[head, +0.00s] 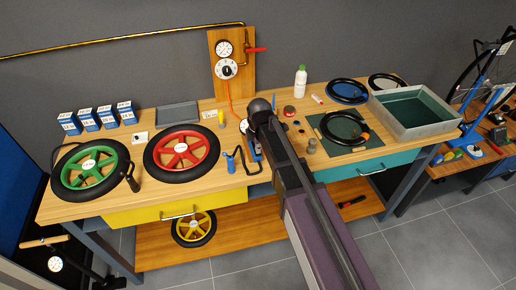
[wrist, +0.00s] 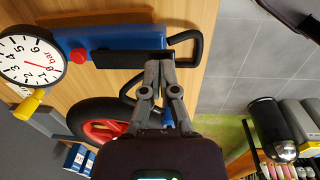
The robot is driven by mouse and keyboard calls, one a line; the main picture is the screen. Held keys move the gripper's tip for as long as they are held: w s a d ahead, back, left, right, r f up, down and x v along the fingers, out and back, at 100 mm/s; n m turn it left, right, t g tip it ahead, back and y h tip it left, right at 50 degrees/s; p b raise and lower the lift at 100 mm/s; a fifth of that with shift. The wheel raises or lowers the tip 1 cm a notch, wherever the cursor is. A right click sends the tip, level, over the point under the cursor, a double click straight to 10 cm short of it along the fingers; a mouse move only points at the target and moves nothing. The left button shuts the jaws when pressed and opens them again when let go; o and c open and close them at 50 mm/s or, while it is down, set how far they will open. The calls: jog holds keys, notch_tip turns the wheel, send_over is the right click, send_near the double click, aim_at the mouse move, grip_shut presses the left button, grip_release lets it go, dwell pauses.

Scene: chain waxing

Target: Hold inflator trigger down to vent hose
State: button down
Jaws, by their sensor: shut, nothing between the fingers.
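The inflator has a blue body (wrist: 120,38) with a white bar gauge (wrist: 30,62) at its left end and a red button (wrist: 77,56) in the wrist view. A black bar (wrist: 115,60), perhaps the trigger, runs along its lower side. My gripper (wrist: 160,75) is shut and empty, its fingertips at the right end of this bar; I cannot tell whether they touch or press it. A black loop (wrist: 187,48) sits at the body's right end. In the head view, blue inflator parts (head: 230,160) show beside my arm, which hides my gripper.
A red-rimmed wheel (head: 182,150) and a green-rimmed wheel (head: 90,170) lie on the bench left of my arm. A pressure regulator (head: 227,68) hangs on a wooden board behind. A metal tray (head: 440,130) and several black tyres (head: 347,92) are on the right.

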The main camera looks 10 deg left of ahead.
jog(key=shift+r, duration=0.2)
notch_tip(320, 180, up, 14)
jog(key=p, duration=1.4)
jog(key=shift+f, duration=0.15)
dwell(1.1)
jog(key=s+d+f+m+b, duration=0.4)
jog(key=d+m, duration=0.3)
jog(key=d, duration=0.3)
jog(key=s+d+f+m+b, duration=0.3)
jog(key=d+m, duration=0.5)
jog(key=d, duration=0.3)
jog(key=s+d+f+m+b, duration=0.4)
jog(key=d+m, duration=0.4)
jog(key=d, duration=0.2)
jog(key=shift+s+d+f+g+b, duration=0.3)
jog(key=shift+s+f+g+b, duration=0.05)
jog(key=shift+f+g+b, duration=0.1)
jog(key=c, duration=1.4)
grip_release()
